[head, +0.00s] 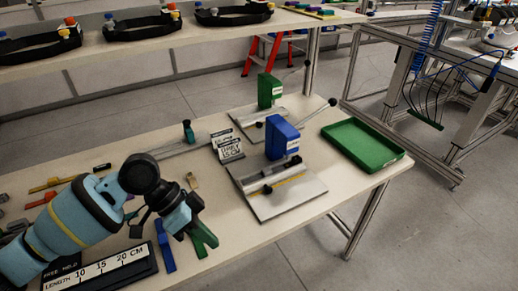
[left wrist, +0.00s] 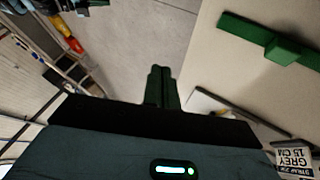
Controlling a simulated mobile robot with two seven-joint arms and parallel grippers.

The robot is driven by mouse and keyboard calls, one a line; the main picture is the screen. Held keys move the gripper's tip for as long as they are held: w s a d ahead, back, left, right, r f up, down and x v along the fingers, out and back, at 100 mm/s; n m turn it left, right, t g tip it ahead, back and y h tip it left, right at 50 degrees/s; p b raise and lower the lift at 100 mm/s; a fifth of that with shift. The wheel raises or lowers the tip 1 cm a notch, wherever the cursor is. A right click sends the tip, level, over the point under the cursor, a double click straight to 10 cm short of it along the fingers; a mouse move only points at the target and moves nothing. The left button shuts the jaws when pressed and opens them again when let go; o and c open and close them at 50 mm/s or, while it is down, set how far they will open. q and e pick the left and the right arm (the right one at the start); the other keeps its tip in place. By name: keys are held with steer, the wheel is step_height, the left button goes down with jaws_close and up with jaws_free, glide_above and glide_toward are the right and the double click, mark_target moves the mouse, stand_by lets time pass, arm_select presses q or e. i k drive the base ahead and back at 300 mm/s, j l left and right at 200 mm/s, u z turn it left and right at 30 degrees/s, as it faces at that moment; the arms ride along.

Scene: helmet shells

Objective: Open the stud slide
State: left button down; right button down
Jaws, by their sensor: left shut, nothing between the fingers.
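I cannot tell for sure which part is the stud slide. The blue press (head: 281,138) stands on a grey metal base plate (head: 285,200), with a small black knob and a thin yellow bar across its front. My left gripper (head: 205,240) comes in from the left and hangs over the table, left of that plate and apart from it. In the left wrist view its two dark green fingers (left wrist: 163,88) are together, with nothing seen between them. A green bar with a block on it (left wrist: 270,40) lies on the pale surface to their right. My right gripper is not in view.
A green press (head: 269,90) stands behind the blue one. A green tray (head: 361,145) lies at the table's right end. Small label cards (head: 229,148) stand left of the blue press. A blue bar (head: 165,246) and a length scale (head: 100,268) lie near my left arm.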

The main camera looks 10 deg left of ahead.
mark_target(267, 182)
steer(key=i, duration=1.2)
